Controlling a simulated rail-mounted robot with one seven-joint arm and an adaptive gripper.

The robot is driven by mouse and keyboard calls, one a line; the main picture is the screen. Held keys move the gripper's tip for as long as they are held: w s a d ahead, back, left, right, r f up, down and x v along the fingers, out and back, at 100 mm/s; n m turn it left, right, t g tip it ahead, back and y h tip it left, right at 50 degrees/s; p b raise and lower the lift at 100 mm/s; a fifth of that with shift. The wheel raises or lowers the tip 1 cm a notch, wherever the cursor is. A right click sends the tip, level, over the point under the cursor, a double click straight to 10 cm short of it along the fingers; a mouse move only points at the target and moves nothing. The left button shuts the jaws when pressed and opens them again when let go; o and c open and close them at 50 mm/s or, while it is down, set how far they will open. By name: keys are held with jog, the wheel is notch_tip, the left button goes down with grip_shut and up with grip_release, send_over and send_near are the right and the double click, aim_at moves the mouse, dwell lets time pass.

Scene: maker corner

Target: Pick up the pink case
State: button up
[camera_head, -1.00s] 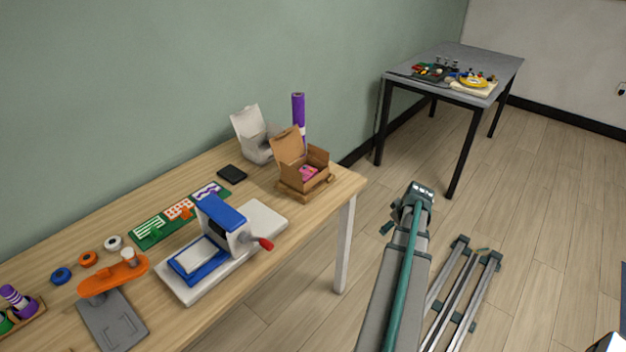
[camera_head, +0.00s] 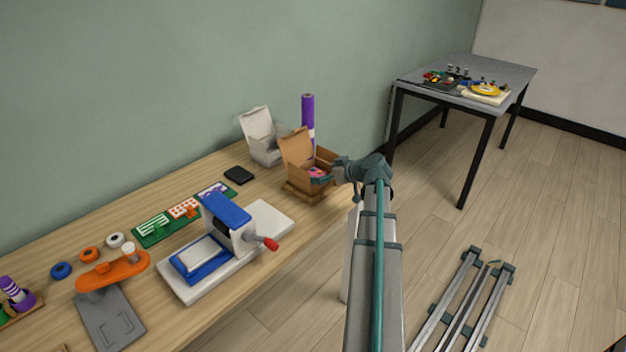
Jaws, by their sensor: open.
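The pink case (camera_head: 316,172) lies inside an open brown cardboard box (camera_head: 299,186) near the right end of the wooden table. Only part of its pink top shows above the box wall. My gripper (camera_head: 326,178) reaches in from the right, with its fingertips at the box opening beside the case. It is open, and I cannot tell whether it touches the case. The fingers partly cover the case and the box's right side.
A white open box (camera_head: 262,148) and a purple roll (camera_head: 308,115) stand behind the brown box. A black flat item (camera_head: 238,175) lies to the left. A blue-and-white press with a red handle (camera_head: 228,230) stands in front. A grey table (camera_head: 470,80) is at the back right.

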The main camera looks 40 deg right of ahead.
aim_at(313, 175)
jog(key=p+x, duration=0.1)
jog(key=x, duration=0.4)
jog(key=shift+s+d+f, duration=0.1)
jog(key=shift+d+f, duration=0.05)
jog(key=shift+w+f, duration=0.45)
jog(key=shift+s+f, duration=0.1)
jog(key=shift+s, duration=0.05)
jog(key=c, duration=1.4)
